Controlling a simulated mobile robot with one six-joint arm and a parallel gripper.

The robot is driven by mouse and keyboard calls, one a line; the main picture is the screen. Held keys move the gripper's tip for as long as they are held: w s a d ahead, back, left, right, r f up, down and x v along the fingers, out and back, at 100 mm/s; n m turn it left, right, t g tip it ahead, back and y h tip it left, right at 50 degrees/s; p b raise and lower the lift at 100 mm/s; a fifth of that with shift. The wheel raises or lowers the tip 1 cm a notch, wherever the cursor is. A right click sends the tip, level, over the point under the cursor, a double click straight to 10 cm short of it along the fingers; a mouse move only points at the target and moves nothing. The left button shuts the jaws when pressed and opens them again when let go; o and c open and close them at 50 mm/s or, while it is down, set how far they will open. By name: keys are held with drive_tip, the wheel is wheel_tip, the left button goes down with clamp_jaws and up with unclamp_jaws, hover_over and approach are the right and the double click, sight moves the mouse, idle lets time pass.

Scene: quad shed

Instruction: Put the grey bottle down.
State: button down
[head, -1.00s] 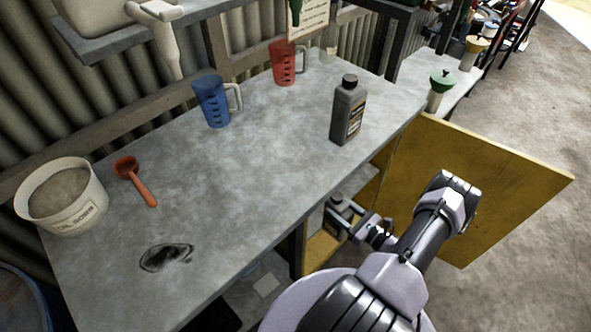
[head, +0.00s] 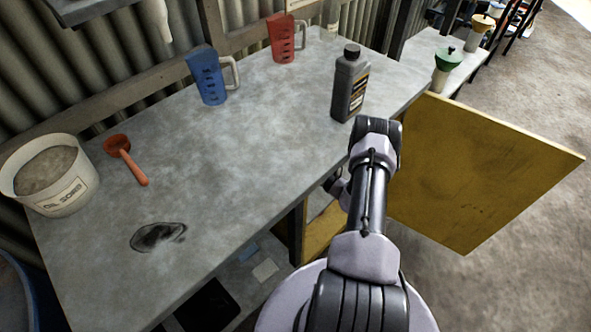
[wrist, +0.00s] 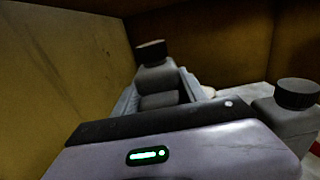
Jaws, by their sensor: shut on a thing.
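In the wrist view, my gripper (wrist: 160,88) is shut on a grey bottle (wrist: 157,76) with a black cap. The bottle looks roughly upright, inside a yellow-walled cupboard. Whether its base touches the surface below is hidden by my gripper's body. In the head view, my arm reaches down into the cupboard under the bench, and it hides the held bottle. Another grey bottle (head: 350,84), with a black cap and a label, stands upright on the bench top. A further grey bottle (wrist: 288,118) stands close to the right of my gripper in the wrist view.
The yellow cupboard door (head: 480,175) stands open at the right. The grey bench top (head: 215,150) carries a blue jug (head: 209,78), a red jug (head: 282,40), an orange scoop (head: 128,158), a white bucket (head: 72,190) and a dark stain. The bench middle is clear.

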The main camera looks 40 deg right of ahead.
wheel_tip(320, 180, down, 8)
drive_tip(key=b, duration=0.4)
drive_tip(key=shift+w+r+b, duration=0.1)
drive_tip(key=shift+r+b, duration=0.15)
drive_tip(key=shift+b, duration=0.05)
drive_tip(key=shift+r, duration=0.25)
drive_tip(key=shift+f, duration=0.1)
drive_tip(key=c, duration=0.6)
unclamp_jaws()
drive_tip(key=shift+s+p, duration=0.25)
drive_tip(key=shift+p, duration=0.15)
drive_tip(key=s+p, duration=0.1)
drive_tip(key=s, duration=0.2)
drive_tip(key=s+p, duration=0.1)
drive_tip(key=s, duration=0.3)
drive_tip(key=s+d+p, duration=0.1)
drive_tip(key=s+p, duration=0.1)
drive_tip(key=s, duration=0.2)
drive_tip(key=shift+s, duration=0.25)
